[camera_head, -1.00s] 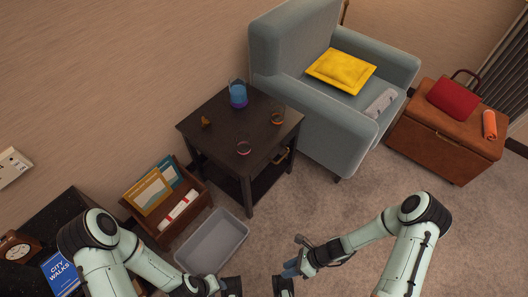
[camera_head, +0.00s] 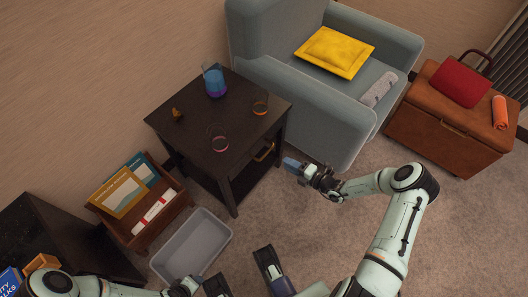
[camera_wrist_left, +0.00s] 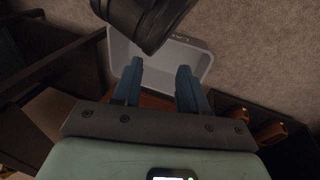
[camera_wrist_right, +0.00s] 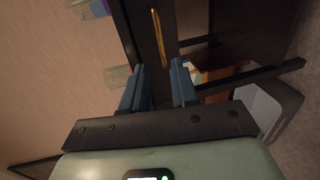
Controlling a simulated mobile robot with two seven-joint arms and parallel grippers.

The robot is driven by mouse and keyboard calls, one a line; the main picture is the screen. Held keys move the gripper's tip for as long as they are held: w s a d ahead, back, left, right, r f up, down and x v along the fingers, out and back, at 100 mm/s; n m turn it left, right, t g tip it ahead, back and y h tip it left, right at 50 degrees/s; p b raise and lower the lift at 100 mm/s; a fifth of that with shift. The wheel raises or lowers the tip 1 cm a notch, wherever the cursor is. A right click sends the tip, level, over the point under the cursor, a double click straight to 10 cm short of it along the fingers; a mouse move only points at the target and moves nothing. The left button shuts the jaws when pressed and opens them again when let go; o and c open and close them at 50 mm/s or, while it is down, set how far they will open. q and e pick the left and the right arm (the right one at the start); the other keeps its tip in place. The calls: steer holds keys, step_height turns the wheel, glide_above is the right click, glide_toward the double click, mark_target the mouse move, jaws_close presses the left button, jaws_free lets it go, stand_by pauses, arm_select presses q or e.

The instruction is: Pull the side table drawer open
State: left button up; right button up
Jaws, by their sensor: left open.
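The dark side table (camera_head: 190,142) stands left of the armchair. Its drawer looks shut, with a brass handle (camera_head: 264,152) on the front; the handle also shows upright in the right wrist view (camera_wrist_right: 160,38). My right gripper (camera_head: 288,164) is just right of the handle, apart from it. Its blue fingers are open and empty in the right wrist view (camera_wrist_right: 160,82), with the handle ahead of the gap. My left gripper (camera_wrist_left: 157,82) is open and empty, above the grey bin; in the head view it is low and partly cut off.
A jug with blue and purple contents (camera_head: 215,82), two glasses and a small orange object stand on the tabletop.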

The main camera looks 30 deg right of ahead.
mark_target(267, 152)
steer(key=b+x, duration=0.3)
steer(key=x, duration=0.8)
steer(key=shift+w+a+f, duration=0.15)
steer(key=shift+w+a, duration=0.05)
steer(key=shift+w, duration=0.05)
arm_select(q)
steer(key=shift+y, duration=0.3)
steer(key=f, duration=0.1)
steer(key=w+a+f, duration=0.1)
steer(key=f, duration=0.1)
steer(key=a+f, duration=0.1)
steer(key=shift+w+a+f, duration=0.1)
steer(key=shift+w+f, duration=0.05)
steer(key=shift+f, duration=0.1)
arm_select(e)
steer(key=shift+c, duration=0.3)
jaws_close()
